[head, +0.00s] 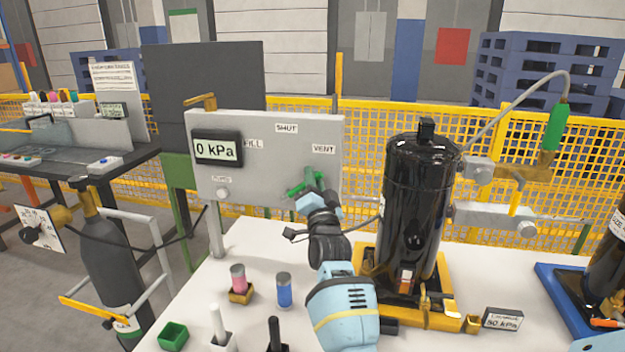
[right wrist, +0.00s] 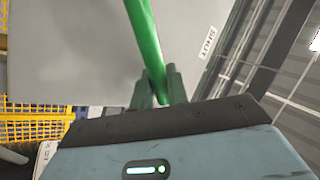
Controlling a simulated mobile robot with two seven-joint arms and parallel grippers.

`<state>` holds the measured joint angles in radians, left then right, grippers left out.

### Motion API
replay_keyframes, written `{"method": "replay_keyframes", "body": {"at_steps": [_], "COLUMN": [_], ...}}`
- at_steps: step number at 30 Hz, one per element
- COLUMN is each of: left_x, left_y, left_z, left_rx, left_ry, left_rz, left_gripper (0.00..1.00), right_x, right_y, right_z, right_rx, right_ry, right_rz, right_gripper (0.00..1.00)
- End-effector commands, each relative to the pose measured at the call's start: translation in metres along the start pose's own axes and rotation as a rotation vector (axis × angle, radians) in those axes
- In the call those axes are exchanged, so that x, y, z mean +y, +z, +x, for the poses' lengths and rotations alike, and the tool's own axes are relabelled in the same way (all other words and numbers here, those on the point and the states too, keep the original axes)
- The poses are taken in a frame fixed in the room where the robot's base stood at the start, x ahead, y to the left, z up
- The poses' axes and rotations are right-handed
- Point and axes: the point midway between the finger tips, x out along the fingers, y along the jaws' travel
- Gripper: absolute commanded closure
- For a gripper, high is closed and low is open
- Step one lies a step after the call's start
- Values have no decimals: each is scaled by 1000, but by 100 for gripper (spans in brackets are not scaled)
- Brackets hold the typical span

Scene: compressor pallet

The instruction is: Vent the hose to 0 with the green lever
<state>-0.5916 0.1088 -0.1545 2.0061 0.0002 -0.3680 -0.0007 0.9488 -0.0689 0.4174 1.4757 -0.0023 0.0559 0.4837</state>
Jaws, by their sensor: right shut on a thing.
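The grey valve panel (head: 240,175) carries the labels FILL, SHUT and VENT, and its display (head: 217,148) reads 0 kPa. The green lever (head: 308,178) is at the lower right of the panel, below the VENT label (head: 323,149). My right gripper (head: 312,192) is at the lever, and its arm partly hides it. In the right wrist view the green lever (right wrist: 144,40) runs down between the fingers of my right gripper (right wrist: 161,88), which is shut on it. My left gripper is not in view.
A black compressor tank (head: 420,205) stands on a yellow base just right of my right arm. Small pink (head: 238,278) and blue (head: 284,290) cylinders stand on the white table (head: 262,245) to its left. A grey gas cylinder (head: 110,260) is at the far left.

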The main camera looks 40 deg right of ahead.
Motion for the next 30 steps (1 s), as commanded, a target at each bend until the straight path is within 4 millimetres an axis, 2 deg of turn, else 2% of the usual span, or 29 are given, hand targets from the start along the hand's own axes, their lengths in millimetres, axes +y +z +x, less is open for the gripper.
{"method": "replay_keyframes", "body": {"at_steps": [5, 6, 10, 11, 20, 23, 30], "left_x": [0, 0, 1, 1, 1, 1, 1], "left_y": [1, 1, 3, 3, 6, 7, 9], "left_z": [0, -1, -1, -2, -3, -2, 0], "left_rx": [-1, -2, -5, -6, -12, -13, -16], "left_ry": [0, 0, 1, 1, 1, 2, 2], "left_rz": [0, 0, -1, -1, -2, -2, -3], "left_gripper": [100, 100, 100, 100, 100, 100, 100], "right_x": [0, -1, 0, 0, 0, 0, 1], "right_y": [-1, -1, -1, -1, 0, 1, 1], "right_z": [0, 0, 0, 0, -2, -10, -47], "right_rx": [2, 2, 1, 1, -1, -2, -2], "right_ry": [-1, -1, -1, -1, 0, 0, 1], "right_rz": [0, 0, 0, 0, 0, 0, 0], "right_gripper": [100, 83, 66, 65, 65, 65, 65]}}
